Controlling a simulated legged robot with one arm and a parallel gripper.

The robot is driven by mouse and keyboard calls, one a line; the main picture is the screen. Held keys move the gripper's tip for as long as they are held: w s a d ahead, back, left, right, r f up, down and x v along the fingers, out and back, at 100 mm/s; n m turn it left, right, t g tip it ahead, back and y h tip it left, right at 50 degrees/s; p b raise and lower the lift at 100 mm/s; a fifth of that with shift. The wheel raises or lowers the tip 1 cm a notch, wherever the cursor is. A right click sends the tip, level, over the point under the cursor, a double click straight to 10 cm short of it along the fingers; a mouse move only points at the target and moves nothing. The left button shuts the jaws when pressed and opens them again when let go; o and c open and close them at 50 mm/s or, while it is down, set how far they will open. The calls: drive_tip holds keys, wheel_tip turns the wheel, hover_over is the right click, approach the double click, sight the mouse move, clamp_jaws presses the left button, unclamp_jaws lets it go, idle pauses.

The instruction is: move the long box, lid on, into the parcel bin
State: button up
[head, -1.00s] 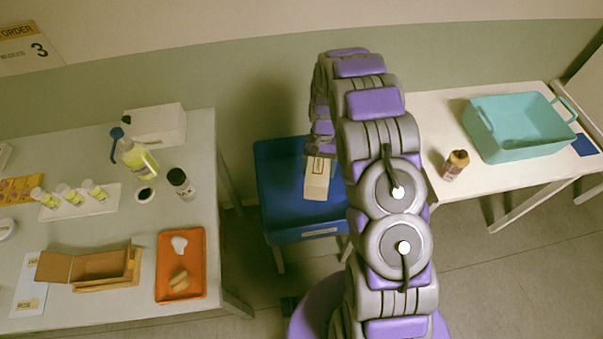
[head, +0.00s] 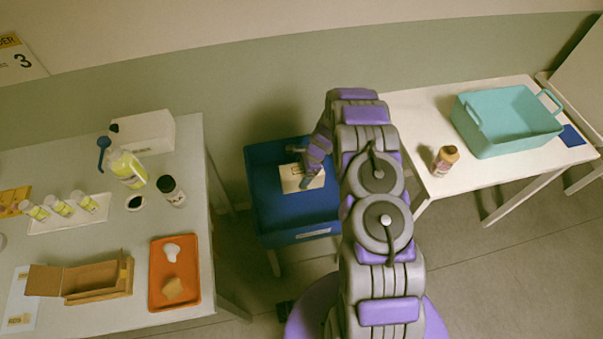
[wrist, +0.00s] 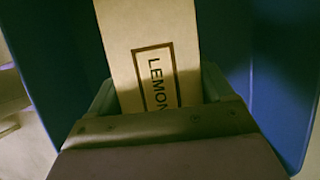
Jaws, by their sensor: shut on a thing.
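The long box (head: 299,179) is pale cardboard with a dark-framed label; in the wrist view the box (wrist: 150,40) reads "LEMON" as far as it shows. My gripper (head: 308,170) is shut on the box, with its jaws at the box's sides in the wrist view (wrist: 158,98). The blue parcel bin (head: 287,238) stands between the two tables. The box is over or within the bin's opening, and blue walls lie on both sides of it in the wrist view (wrist: 285,90). I cannot tell whether it touches the bin floor. The lid looks closed.
The left table (head: 100,225) holds an open brown box (head: 95,280), an orange tray (head: 175,300), a white tray of small bottles (head: 75,220) and a white box (head: 145,135). The right table (head: 420,130) holds a brown bottle (head: 445,160) and a teal basket (head: 505,145).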

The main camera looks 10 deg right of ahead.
drive_tip(key=shift+a, duration=0.2)
drive_tip(key=shift+d+f+b, duration=0.1)
drive_tip(key=shift+f+b, duration=0.55)
drive_tip(key=shift+f, duration=3.75)
drive_tip(key=shift+f, duration=0.55)
drive_tip(key=o, duration=1)
drive_tip(key=shift+c, duration=0.2)
drive_tip(key=shift+r, duration=0.1)
drive_tip(key=shift+r+p, duration=1.75)
drive_tip(key=shift+r, duration=2.7)
